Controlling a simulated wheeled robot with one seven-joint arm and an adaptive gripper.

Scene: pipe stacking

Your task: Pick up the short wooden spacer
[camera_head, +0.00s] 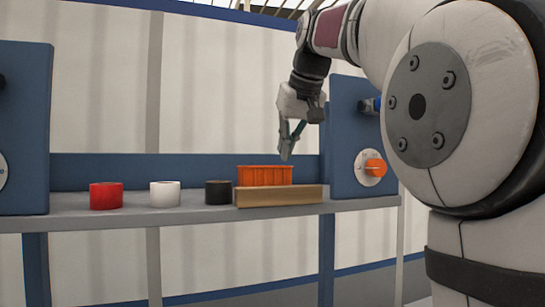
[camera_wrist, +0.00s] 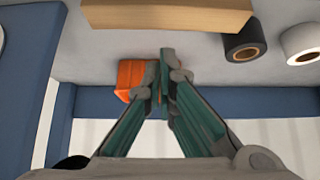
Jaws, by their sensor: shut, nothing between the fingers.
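The wooden spacer (camera_head: 280,195) is a light tan block lying flat along the front edge of the grey shelf, in front of an orange bin (camera_head: 264,175). In the wrist view the spacer (camera_wrist: 165,14) crosses the top, cut off by the frame edge. My gripper (camera_head: 286,155) is above the bin's right part in the head view, apart from the spacer. In the wrist view my gripper (camera_wrist: 165,54) has its green fingers together with nothing between them. The fingers partly hide the bin there.
A red ring (camera_head: 106,196), a white ring (camera_head: 165,194) and a black ring (camera_head: 218,193) stand in a row on the shelf (camera_head: 60,218), left of the spacer. A blue panel with an orange knob (camera_head: 375,167) stands to the right. A blue rail (camera_head: 120,166) runs behind.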

